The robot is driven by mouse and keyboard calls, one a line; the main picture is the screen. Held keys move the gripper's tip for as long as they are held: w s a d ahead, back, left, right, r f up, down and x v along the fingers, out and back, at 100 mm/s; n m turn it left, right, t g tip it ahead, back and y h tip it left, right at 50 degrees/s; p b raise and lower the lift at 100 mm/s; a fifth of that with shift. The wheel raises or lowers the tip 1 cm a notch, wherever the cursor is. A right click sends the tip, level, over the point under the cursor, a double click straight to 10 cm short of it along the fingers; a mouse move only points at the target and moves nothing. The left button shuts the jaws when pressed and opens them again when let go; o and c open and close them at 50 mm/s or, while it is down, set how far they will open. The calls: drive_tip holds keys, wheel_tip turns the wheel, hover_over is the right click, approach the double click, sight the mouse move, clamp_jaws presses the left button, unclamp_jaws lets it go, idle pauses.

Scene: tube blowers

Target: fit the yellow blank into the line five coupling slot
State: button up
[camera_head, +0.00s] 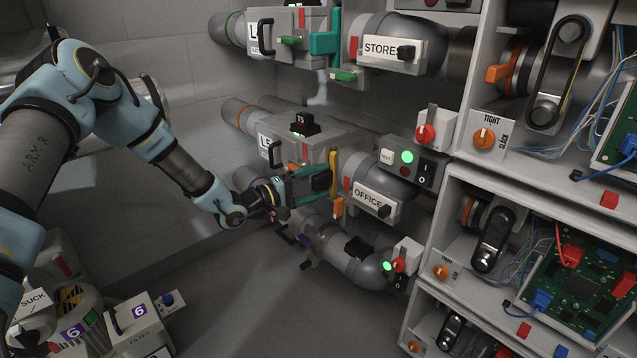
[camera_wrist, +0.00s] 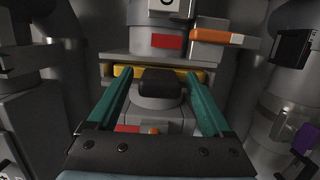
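The yellow blank (camera_head: 334,168) is a thin upright plate at the coupling of the middle pipe line, beside the grey box and left of the OFFICE sign. In the wrist view the yellow blank (camera_wrist: 125,72) lies crosswise beyond my fingertips, behind a black handle-like block (camera_wrist: 160,84). My gripper (camera_head: 308,183) reaches in from the left; its teal fingers (camera_wrist: 157,80) stand on both sides of the black block. A small gap seems to show on the left side. How deep the blank sits in the slot is hidden. The line number is partly covered.
The OFFICE sign (camera_head: 368,198) and a switch box with a green light (camera_head: 407,157) are close on the right. Another line with a teal plate (camera_head: 325,43) runs above; a grey pipe (camera_head: 365,270) runs below.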

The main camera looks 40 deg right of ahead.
drive_tip(key=shift+o, duration=0.2)
drive_tip(key=v, duration=1.1)
